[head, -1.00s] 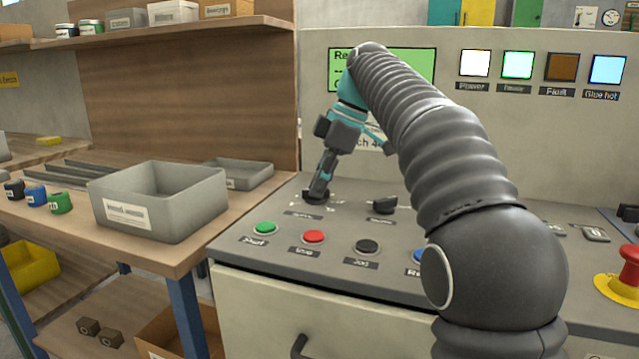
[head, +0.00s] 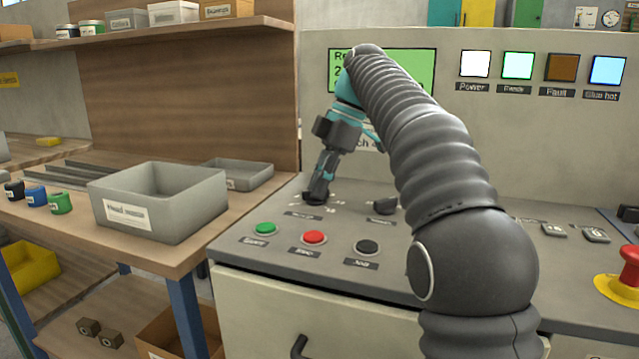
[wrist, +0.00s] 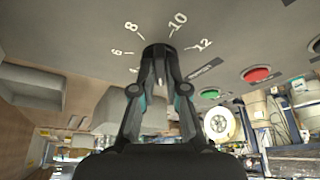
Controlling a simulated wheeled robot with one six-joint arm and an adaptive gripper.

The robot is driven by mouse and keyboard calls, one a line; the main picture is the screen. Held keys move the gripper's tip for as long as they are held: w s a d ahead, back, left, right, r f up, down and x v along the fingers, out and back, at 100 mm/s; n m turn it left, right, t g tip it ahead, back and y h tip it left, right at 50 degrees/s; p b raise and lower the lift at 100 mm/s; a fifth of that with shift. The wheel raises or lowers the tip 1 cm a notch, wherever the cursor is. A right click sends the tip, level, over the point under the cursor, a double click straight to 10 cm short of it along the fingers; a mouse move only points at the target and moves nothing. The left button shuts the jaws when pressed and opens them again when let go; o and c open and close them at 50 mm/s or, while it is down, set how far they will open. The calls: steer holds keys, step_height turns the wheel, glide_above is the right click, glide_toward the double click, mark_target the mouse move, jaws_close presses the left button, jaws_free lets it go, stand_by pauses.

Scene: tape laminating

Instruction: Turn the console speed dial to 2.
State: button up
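The dial at my fingertips is a dark knob (head: 311,199) at the left of the console's sloping top; its label is too blurred to read. In the wrist view, printed numbers 6, 8, 10 and 12 (wrist: 177,24) show around it. My gripper (head: 318,190) points down onto this knob, with its fingers closed around it. In the wrist view the fingertips (wrist: 158,58) come together at the knob and hide most of it, including its pointer. The console screen (head: 412,70) is green and partly behind my arm; a "2" shows at its left edge.
A second dark knob (head: 384,205) sits to the right. Green (head: 264,229), red (head: 313,237) and black (head: 367,247) buttons line the front. A red emergency button (head: 630,262) stands far right. A grey bin (head: 160,205) is on the bench to the left.

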steer(key=o, duration=0.3)
